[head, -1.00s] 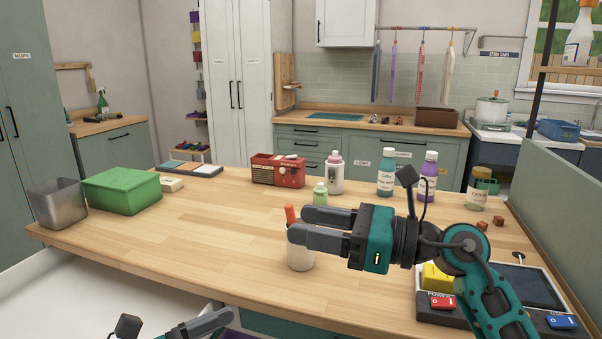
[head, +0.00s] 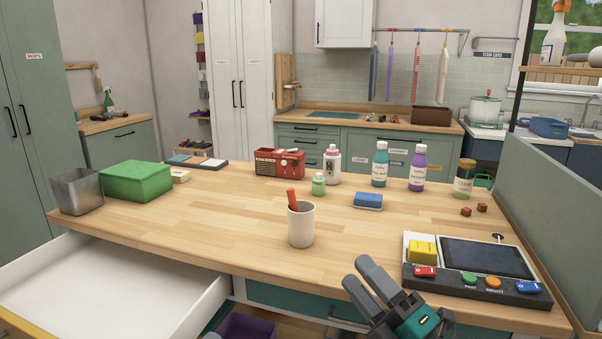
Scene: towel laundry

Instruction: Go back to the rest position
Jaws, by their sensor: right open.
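My right gripper (head: 366,283) is at the bottom of the head view, at the front edge of the wooden table (head: 235,232). Its grey fingers point up and left, they are apart, and nothing is between them. It is clear of the white cup (head: 301,226), which stands upright on the table with an orange-red handled item (head: 291,198) in it. Of my left gripper, at most a small dark bit shows at the bottom edge, too little to judge.
An open white drawer (head: 110,290) juts out at lower left, near a purple bin (head: 247,328). A control panel (head: 478,285) lies at the table's right. A blue block (head: 368,200), bottles, a red radio (head: 279,163) and a green box (head: 136,181) stand farther back. The table's middle is clear.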

